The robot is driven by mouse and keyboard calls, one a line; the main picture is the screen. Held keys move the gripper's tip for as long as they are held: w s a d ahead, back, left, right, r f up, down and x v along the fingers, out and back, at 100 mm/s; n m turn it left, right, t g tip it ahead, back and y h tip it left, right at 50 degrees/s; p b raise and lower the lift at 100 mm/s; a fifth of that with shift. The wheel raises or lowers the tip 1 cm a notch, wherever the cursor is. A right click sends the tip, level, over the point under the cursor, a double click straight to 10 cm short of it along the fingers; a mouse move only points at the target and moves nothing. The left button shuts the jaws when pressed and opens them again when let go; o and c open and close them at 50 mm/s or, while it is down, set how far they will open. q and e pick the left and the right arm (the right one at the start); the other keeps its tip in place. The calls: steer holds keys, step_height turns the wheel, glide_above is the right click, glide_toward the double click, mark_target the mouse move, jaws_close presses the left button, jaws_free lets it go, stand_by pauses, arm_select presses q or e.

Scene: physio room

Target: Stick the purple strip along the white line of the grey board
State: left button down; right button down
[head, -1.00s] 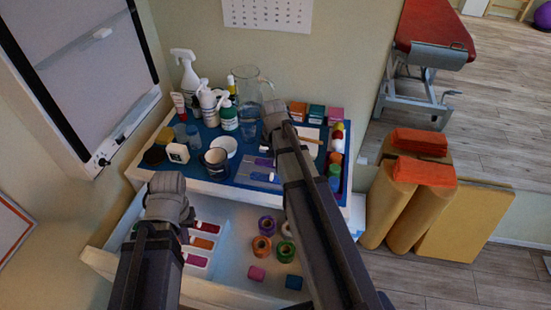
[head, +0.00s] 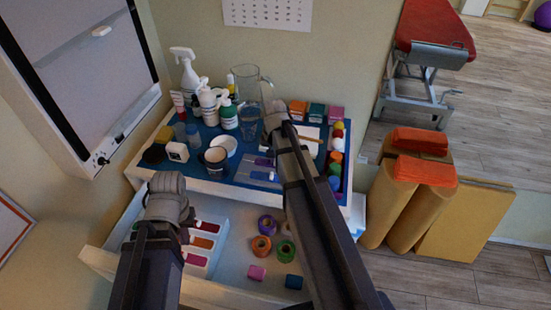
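The grey board (head: 255,172) lies on the blue top of the cabinet, partly behind my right arm. A purple strip (head: 264,162) shows at its upper part; whether it is stuck down is too small to tell. The white line is hard to make out. My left gripper (head: 172,208) is over the left part of the open drawer, near several coloured strips (head: 202,243); its fingers are hidden by its wrist. My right gripper (head: 275,118) is above the cabinet top, beyond the board and near the glass jug; its fingers are also hidden.
The open drawer (head: 225,285) holds rolls of tape and small blocks. On the blue top (head: 222,185) stand bottles, a glass jug (head: 247,92), a dark cup (head: 215,160), small boxes and coloured balls. A wall cabinet is at left. Yellow rolls stand right.

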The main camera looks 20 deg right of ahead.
steer(key=c, duration=0.8)
jaws_free()
steer(key=shift+c, duration=0.2)
steer(key=shift+o, duration=0.3)
steer(key=o, duration=0.5)
steer(key=shift+r, duration=0.1)
step_height(320, 180, up, 7)
steer(key=p, duration=0.7)
